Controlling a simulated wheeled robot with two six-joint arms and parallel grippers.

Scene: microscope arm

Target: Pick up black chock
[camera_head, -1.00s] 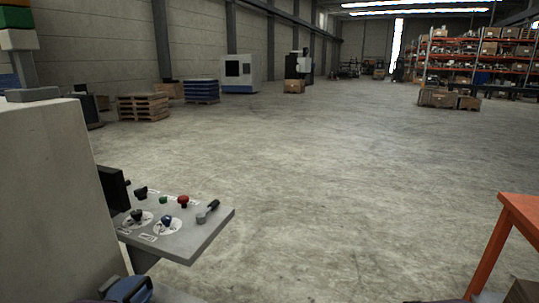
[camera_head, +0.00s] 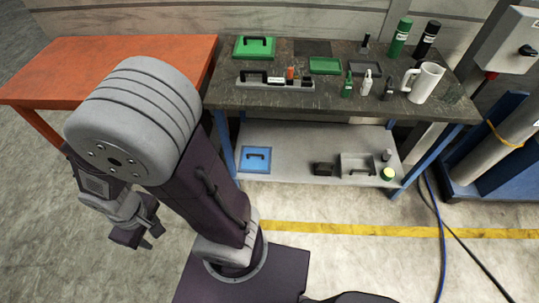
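A small black block (camera_head: 323,169), which may be the black chock, lies on the lower shelf of the workbench, left of a grey bin. It is too small to make out its exact shape. My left arm is folded in front of me, with its gripper (camera_head: 146,236) low over the floor at the left, well away from the bench. The gripper's fingers are small and dark, and I cannot tell whether they are open. My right gripper is not in view.
The dark bench top (camera_head: 345,98) holds green and black cases, bottles, spray cans and a white jug (camera_head: 424,82). The lower shelf (camera_head: 300,140) also carries a blue case (camera_head: 256,159) and the grey bin (camera_head: 357,165). An orange table (camera_head: 60,70) stands left. Cables cross the floor at right.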

